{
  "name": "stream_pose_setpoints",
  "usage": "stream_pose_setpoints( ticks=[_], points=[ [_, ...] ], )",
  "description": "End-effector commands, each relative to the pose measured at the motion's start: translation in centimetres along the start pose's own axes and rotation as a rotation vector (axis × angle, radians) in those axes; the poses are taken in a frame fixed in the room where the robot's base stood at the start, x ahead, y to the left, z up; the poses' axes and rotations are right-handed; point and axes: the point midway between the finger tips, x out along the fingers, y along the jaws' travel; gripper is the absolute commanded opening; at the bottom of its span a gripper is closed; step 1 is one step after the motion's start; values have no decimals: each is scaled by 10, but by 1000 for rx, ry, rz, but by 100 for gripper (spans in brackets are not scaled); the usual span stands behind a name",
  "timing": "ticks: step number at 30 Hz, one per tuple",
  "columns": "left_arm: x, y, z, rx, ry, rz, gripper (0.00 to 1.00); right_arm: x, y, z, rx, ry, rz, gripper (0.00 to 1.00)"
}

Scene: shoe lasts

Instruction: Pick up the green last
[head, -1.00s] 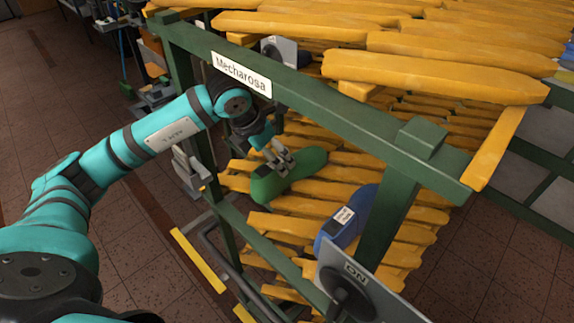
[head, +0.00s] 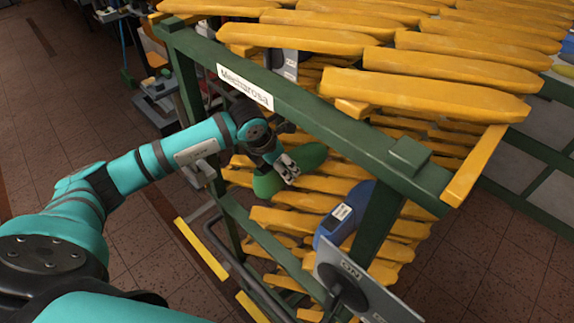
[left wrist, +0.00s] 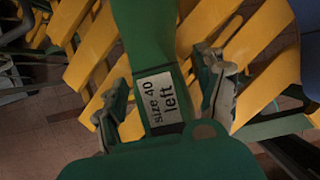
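The green last (head: 267,185) lies on the yellow slats inside the rack. In the left wrist view the green last (left wrist: 150,40) runs down the middle, with a white label (left wrist: 160,98) reading "size 40 left". My left gripper (head: 288,168) is over the middle of the last and hides part of it. In the left wrist view the left gripper (left wrist: 168,103) has one finger on each side of the last, with gaps showing, so it is open around or just above it. How deep the fingers reach is unclear. My right gripper is not in view.
A blue last (head: 343,213) lies to the right on the slats. The green rack frame (head: 320,112), with a "Mecharosa" label (head: 245,87), crosses close above my left gripper. Yellow slats (head: 420,100) cover the upper level. A grey panel (head: 355,285) stands at the lower front.

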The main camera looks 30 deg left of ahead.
Motion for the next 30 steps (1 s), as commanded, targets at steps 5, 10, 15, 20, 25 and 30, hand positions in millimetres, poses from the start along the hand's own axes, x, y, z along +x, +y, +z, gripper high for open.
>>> stream_pose_setpoints(
  ticks=[5, 10, 15, 20, 25, 30],
  points=[
    [0, 0, 0, 0, 0, 0, 46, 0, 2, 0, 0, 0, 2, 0],
    [-1, 0, 0, 0, 0, 0, 24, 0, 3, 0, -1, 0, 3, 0],
    [-1, 0, 0, 0, -1, 1, 2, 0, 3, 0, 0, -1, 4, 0],
    [-2, 1, 2, 0, -6, 1, 0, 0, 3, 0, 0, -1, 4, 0],
    [-2, 1, 2, 0, -6, 1, 0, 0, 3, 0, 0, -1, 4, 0],
    [-8, 1, 5, 0, -7, 1, 0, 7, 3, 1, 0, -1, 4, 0]
  ],
)
